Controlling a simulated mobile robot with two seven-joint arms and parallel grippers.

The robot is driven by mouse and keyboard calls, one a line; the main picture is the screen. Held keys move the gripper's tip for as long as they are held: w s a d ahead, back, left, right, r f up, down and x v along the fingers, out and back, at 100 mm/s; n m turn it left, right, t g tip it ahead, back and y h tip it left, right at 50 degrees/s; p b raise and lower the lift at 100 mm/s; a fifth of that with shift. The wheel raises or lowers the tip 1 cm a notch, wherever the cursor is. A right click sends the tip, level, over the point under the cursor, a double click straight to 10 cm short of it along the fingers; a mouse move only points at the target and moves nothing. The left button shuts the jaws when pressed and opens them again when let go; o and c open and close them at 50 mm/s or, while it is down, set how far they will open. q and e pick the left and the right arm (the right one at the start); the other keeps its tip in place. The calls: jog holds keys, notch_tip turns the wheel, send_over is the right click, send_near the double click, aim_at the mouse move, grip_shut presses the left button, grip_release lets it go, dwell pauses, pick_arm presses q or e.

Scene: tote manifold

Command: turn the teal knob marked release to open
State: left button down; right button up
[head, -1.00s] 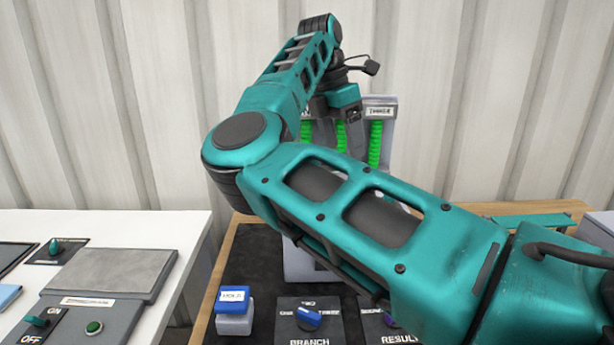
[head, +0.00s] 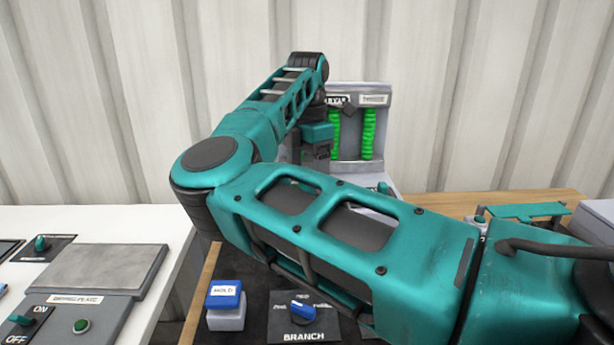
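No readable release mark shows in the head view. A small teal piece (head: 384,187) shows at the foot of the grey back unit, mostly hidden behind my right arm; I cannot tell if it is the release knob. Another teal knob (head: 40,243) sits on a black plate at the far left, its label too small to read. My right arm crosses the picture from the lower right, and its gripper (head: 312,150) points down in front of the back unit. Its fingertips are hidden, so its opening is unclear. My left gripper is out of view.
The grey back unit (head: 372,92) carries green columns. A blue-topped block (head: 226,301) and a blue BRANCH knob (head: 303,310) are at the front. The left white table (head: 150,217) holds a grey plate (head: 100,270) and an ON/OFF switch (head: 24,321). My arm hides much of the middle.

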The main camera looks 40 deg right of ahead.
jog(key=shift+f, duration=0.45)
jog(key=c, duration=1.1)
jog(key=shift+o, duration=0.2)
jog(key=shift+m, duration=0.3)
jog(key=m, duration=0.6)
jog(key=shift+b, duration=0.3)
jog(key=m, duration=0.4)
jog(key=shift+m, duration=1.7)
